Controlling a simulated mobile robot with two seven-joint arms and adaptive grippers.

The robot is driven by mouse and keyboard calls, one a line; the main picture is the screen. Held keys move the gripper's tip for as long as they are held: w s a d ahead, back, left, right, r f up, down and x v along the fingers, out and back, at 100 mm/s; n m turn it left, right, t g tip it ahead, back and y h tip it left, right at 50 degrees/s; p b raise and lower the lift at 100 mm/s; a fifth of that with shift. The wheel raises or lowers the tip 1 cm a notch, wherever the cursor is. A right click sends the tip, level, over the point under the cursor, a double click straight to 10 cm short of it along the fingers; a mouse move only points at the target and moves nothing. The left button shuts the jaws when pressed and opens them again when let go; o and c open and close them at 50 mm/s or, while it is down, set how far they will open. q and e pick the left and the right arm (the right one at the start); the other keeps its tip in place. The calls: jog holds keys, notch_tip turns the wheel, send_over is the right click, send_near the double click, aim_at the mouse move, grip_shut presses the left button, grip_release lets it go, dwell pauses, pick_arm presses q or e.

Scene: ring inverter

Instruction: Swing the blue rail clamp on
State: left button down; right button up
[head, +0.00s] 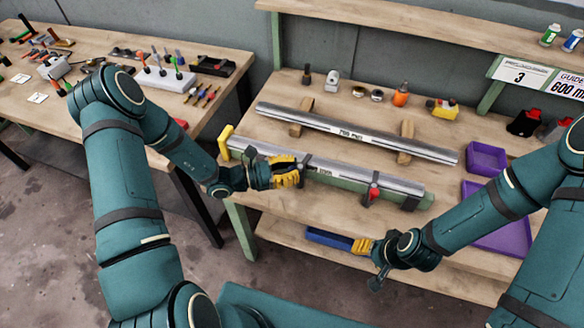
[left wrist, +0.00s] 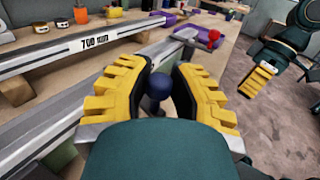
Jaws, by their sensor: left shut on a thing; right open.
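My left gripper (head: 287,173) is at the front side of the green-based steel rail (head: 340,180), left of its middle. In the left wrist view its yellow fingers (left wrist: 158,90) are closed around the dark blue knob (left wrist: 158,86) of the blue rail clamp. In the head view the fingers hide the knob; a dark clamp part (head: 306,163) shows just beside them. Whether the clamp sits across the rail cannot be told. A second clamp with a red knob (head: 373,192) is at the rail's right part. My right gripper (head: 363,246) is open and empty, below and in front of the rail.
A second bar (head: 355,133) marked 700 lies behind on wooden blocks. A yellow end piece (head: 226,143) is at the rail's left end. Purple trays (head: 485,158) stand at the right. A blue tray (head: 328,238) is on the lower shelf. Small bottles line the bench's back.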

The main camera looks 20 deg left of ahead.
pick_arm(q)
jog(key=shift+d+n+t+y+p, duration=0.25)
jog(key=shift+n+t+y, duration=0.45)
jog(key=shift+t, duration=0.2)
jog(key=shift+d+n+t+y+p, duration=0.15)
jog(key=shift+d+n+t+y, duration=0.1)
jog(key=shift+n+t+y, duration=0.55)
jog(key=c, duration=0.8)
grip_release()
jog(key=shift+s, duration=0.1)
jog(key=v, duration=1.2)
jog(key=shift+f, duration=0.1)
